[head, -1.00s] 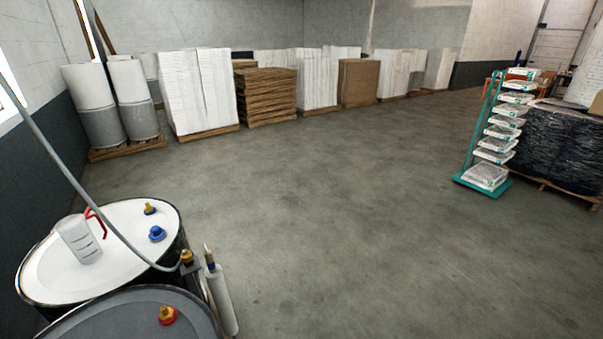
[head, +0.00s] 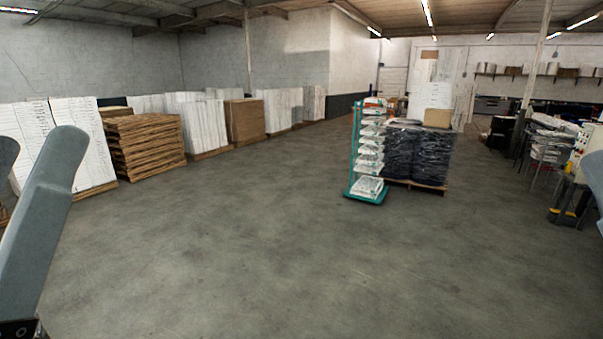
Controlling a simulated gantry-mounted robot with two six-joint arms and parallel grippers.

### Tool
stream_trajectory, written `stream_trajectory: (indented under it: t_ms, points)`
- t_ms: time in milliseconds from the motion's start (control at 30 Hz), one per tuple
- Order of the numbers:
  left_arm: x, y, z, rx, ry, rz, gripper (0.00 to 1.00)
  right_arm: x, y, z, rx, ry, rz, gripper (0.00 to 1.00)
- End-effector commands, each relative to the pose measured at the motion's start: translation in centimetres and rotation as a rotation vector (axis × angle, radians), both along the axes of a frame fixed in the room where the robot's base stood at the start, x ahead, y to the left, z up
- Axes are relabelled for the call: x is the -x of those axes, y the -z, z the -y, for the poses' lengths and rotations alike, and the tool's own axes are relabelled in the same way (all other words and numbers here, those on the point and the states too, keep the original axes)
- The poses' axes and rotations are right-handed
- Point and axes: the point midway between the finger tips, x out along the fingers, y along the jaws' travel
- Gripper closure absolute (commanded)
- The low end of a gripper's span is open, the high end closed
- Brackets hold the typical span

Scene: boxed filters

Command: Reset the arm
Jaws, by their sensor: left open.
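My left gripper (head: 37,145) shows at the left edge of the head view, close to the camera. One pale grey finger stands tilted there, and part of the other is cut off by the frame edge. It is open, and nothing shows between its fingers. A grey sliver shows at the right edge, too little to make out. My right gripper cannot be made out.
Machinery (head: 590,150) stands at right. The middle floor is clear.

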Motion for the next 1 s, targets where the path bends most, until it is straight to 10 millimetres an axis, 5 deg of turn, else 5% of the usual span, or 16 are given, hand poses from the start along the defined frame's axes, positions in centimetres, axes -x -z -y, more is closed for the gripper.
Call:
stream_trajectory:
  t_ms: [67, 100, 500, 1000]
  points:
    - [-0.3, 0.5, 0.8, -0.122, -0.085, -0.010, 0.21, 0.0, 0.0, 0.0, 0.000, 0.000, 0.000, 0.50]
    - [-0.3, -2.7, 0.7, -0.118, -0.084, -0.008, 0.21, -0.1, -3.0, 0.0, 0.000, 0.000, -0.003, 0.50]
    - [-0.3, -16.0, 0.7, -0.114, -0.083, -0.012, 0.21, 0.0, -16.5, 0.0, 0.000, 0.000, 0.001, 0.50]
    - [-0.3, -16.4, 0.6, -0.113, -0.083, -0.012, 0.21, 0.0, -16.9, 0.0, 0.000, 0.000, -0.001, 0.50]
